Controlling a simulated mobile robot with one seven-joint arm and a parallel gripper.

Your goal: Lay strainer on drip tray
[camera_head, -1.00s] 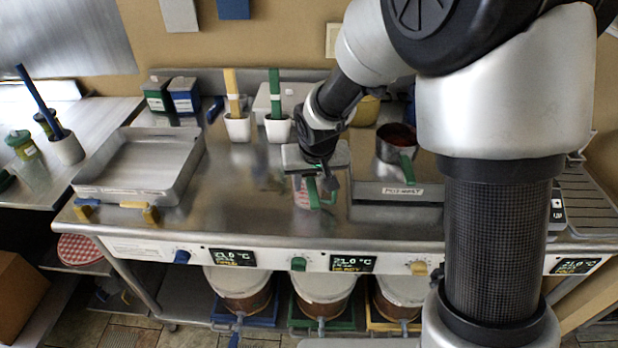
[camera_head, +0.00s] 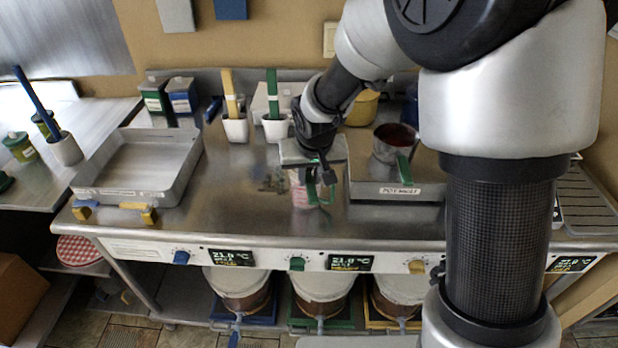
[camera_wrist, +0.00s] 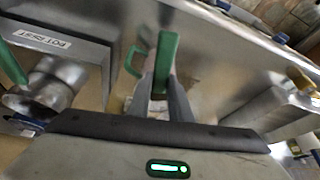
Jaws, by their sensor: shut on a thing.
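My gripper (camera_head: 318,186) is over the middle of the counter, fingers down, shut on a green handle (camera_wrist: 163,62). The handle appears to belong to a clear jug with red markings (camera_head: 303,191), partly hidden by the gripper; whether it touches the counter is unclear. I cannot make out a strainer for certain. A wide, shallow metal tray (camera_head: 84,192) stands empty at the left of the counter; its label is unreadable. A ridged metal surface (camera_head: 585,215) lies at the far right, partly hidden by my arm. I cannot tell which is the drip tray.
A metal pot with a green handle (camera_head: 390,150) stands on the pot rest (camera_head: 370,192), right of my gripper. White cups (camera_head: 236,130) holding yellow and green tools stand behind. The counter (camera_head: 235,190) between tray and jug is clear.

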